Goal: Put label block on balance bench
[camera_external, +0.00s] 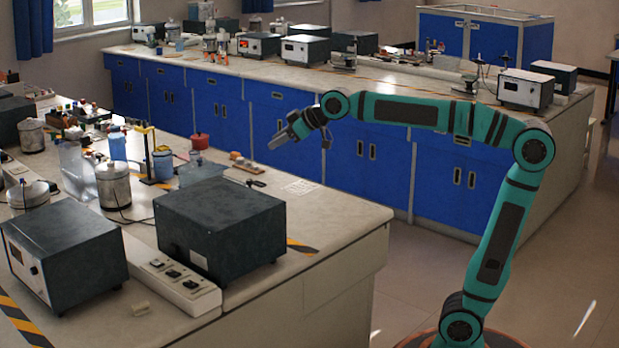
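My gripper (273,144) hangs in the air at the end of my teal arm, above the back right part of the near bench (335,212). It points left and slightly down, and whether its fingers are apart is too small to tell. Small wooden pieces (243,161) lie below and left of my gripper. I cannot tell for certain which bench is the balance bench.
The right end is mostly clear. A long blue-fronted bench (285,78) with instruments runs behind.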

